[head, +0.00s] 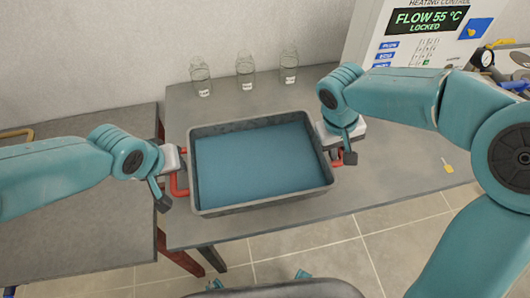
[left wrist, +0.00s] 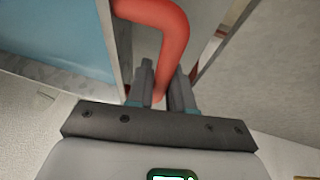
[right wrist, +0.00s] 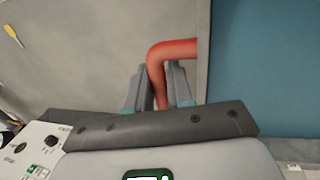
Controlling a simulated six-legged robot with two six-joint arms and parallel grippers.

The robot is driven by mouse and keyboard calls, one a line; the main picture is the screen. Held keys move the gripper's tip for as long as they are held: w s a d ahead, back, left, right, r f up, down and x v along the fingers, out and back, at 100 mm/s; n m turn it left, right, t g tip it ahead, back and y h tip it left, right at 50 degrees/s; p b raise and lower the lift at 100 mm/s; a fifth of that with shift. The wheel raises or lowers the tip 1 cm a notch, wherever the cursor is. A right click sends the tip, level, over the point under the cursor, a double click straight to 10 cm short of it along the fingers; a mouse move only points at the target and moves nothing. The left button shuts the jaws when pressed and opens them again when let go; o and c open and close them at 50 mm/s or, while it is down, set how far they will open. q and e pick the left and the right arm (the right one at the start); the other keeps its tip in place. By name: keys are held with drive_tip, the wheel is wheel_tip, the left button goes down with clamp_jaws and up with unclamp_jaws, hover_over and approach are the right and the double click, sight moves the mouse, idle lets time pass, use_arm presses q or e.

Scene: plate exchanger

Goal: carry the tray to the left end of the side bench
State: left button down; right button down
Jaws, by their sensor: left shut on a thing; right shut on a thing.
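The tray (head: 201,207) is a dark grey rectangular tub with a blue inside and a red handle at each short end. In the head view it is over the front part of a grey bench; whether it touches the top I cannot tell. My left gripper (head: 170,182) is shut on the left red handle (left wrist: 158,22), which passes between its fingers in the left wrist view (left wrist: 160,88). My right gripper (head: 336,155) is shut on the right red handle (right wrist: 172,50), seen between its fingers in the right wrist view (right wrist: 160,85).
Three clear bottles (head: 245,70) stand along the back of the bench (head: 400,170). A heating control panel (head: 420,30) reads "FLOW 55 °C LOCKED". Another grey bench (head: 75,225) is at left, with a narrow gap between.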

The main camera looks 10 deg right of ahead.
use_arm(q)
drive_tip(key=shift+d, duration=0.1)
use_arm(e)
drive_tip(key=shift+f, duration=0.15)
